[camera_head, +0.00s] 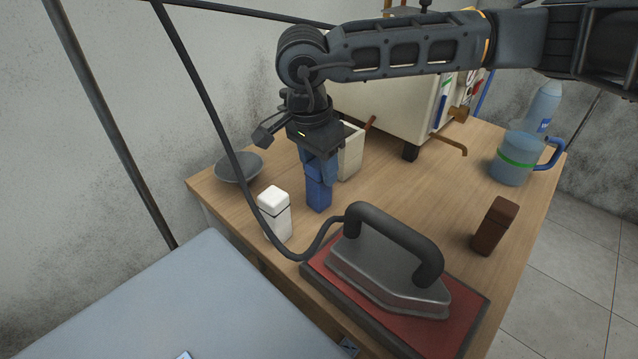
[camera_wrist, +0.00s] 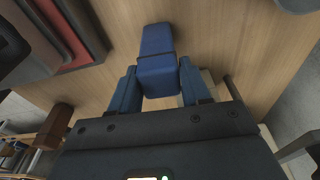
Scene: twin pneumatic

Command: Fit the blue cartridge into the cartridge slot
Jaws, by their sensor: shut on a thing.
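The blue cartridge (camera_head: 318,195) is an upright two-part block above the left part of the wooden table. My gripper (camera_head: 319,167) points down and is shut on its upper part. The wrist view also shows the blue cartridge (camera_wrist: 157,62) between the two blue fingers of my gripper (camera_wrist: 159,82). I cannot tell whether its lower end touches the table. I cannot make out the cartridge slot in either view.
A white block (camera_head: 273,213) stands left of the cartridge, with a grey dish (camera_head: 239,167) behind. A cream container (camera_head: 351,158) is close behind my gripper. An iron (camera_head: 385,272) on a red mat, a brown block (camera_head: 492,226) and a jug (camera_head: 514,160) stand to the right.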

